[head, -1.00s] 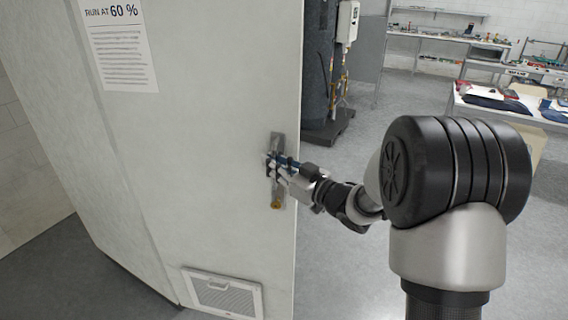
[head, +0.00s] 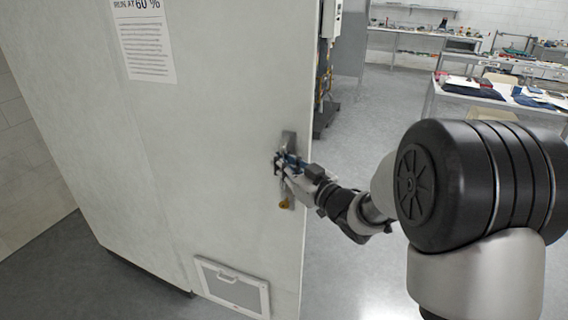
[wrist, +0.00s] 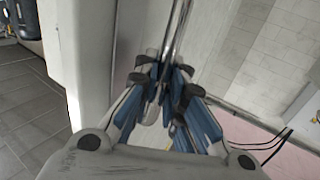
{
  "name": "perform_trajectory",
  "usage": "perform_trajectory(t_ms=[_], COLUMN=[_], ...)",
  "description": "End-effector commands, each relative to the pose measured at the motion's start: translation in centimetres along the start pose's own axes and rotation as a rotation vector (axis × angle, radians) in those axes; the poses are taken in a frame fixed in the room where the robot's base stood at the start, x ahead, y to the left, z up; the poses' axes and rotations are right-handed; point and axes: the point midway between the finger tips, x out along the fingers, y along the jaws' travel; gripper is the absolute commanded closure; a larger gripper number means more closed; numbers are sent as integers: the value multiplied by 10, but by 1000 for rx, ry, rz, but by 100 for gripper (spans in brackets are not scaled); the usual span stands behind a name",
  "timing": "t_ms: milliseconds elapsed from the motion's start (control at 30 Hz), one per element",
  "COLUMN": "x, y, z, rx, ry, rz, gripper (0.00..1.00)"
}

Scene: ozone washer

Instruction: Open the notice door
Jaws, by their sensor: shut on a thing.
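The notice door (head: 235,130) is a tall pale grey panel on the left of the head view. It carries a printed notice (head: 146,45) reading "RUN AT 60 %". Near its right edge is a metal handle plate (head: 290,140) with a brass-coloured lock (head: 284,205) below. My gripper (head: 281,163) is shut on the handle there, and its fingers hide part of it. In the wrist view my blue-padded fingers (wrist: 165,92) close around a shiny metal bar (wrist: 180,32). How far the door stands open I cannot tell.
A vent grille (head: 233,288) sits low on the door. Beyond its right edge stand dark equipment and a grey box (head: 331,18). Work tables (head: 470,100) with loose items are at the back right. Grey floor (head: 375,135) lies clear between.

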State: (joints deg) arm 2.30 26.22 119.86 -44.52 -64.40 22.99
Motion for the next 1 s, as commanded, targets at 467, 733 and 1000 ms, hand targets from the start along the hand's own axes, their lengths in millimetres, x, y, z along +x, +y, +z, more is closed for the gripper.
perform_trajectory(t_ms=[467,733,1000], x=[-1,0,-7], y=[2,0,1], z=[2,1,0], rx=[1,1,0], ry=[-3,-1,0], rz=[4,1,1], gripper=[77,68,68])
